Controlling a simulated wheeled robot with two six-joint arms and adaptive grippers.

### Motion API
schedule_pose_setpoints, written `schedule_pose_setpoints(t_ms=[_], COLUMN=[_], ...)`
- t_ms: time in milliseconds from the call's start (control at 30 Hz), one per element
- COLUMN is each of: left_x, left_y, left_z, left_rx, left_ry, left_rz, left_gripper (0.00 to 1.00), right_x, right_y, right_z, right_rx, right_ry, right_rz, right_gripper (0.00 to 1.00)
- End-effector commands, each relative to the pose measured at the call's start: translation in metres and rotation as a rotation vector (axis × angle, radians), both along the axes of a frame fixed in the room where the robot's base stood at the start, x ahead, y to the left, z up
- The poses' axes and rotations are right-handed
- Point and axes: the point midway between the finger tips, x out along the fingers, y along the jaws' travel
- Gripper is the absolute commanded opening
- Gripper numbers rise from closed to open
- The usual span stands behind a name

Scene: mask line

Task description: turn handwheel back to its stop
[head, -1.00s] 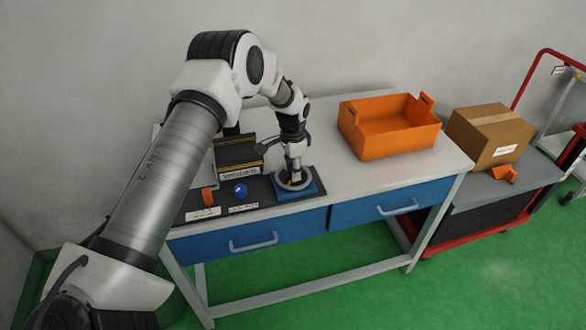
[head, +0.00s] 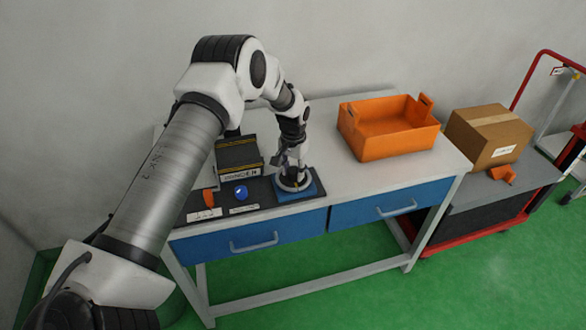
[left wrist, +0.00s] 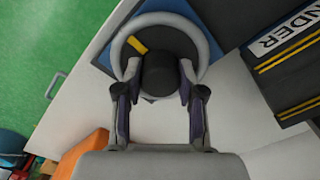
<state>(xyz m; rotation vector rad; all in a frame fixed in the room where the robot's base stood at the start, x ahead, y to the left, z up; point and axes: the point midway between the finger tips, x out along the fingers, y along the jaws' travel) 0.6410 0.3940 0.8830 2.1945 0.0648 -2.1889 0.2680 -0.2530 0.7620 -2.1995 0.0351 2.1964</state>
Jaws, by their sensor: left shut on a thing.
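The handwheel is a grey ring (head: 291,188) with a dark hub, lying flat on a blue base plate (head: 312,190) at the front of the table. In the left wrist view, the ring (left wrist: 119,40) surrounds the dark round hub (left wrist: 160,72), and a yellow mark (left wrist: 137,45) lies beside the hub, inside the ring. My left gripper (head: 292,176) points down over the wheel's middle. In the left wrist view, its fingers (left wrist: 158,75) stand on either side of the hub and are shut on it. The gripper hides part of the wheel in the head view. My right gripper is not in view.
An orange tote (head: 400,145) stands at the back right of the table. A cardboard box (head: 490,140) is on a cart beyond. The tabletop right of the wheel is clear.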

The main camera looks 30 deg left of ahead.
Motion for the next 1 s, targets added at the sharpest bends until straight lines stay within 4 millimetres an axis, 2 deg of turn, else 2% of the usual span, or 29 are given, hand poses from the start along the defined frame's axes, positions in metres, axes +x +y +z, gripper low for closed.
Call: schedule_pose_setpoints(t_ms=[1000], left_x=[-0.002], left_y=[-0.001], left_z=[-0.002], left_rx=[-0.001], left_ry=[0.007], left_rz=[0.962], left_gripper=[0.04], right_x=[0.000], right_y=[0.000], right_z=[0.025], right_rx=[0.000], right_ry=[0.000], right_rz=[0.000], right_gripper=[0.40])
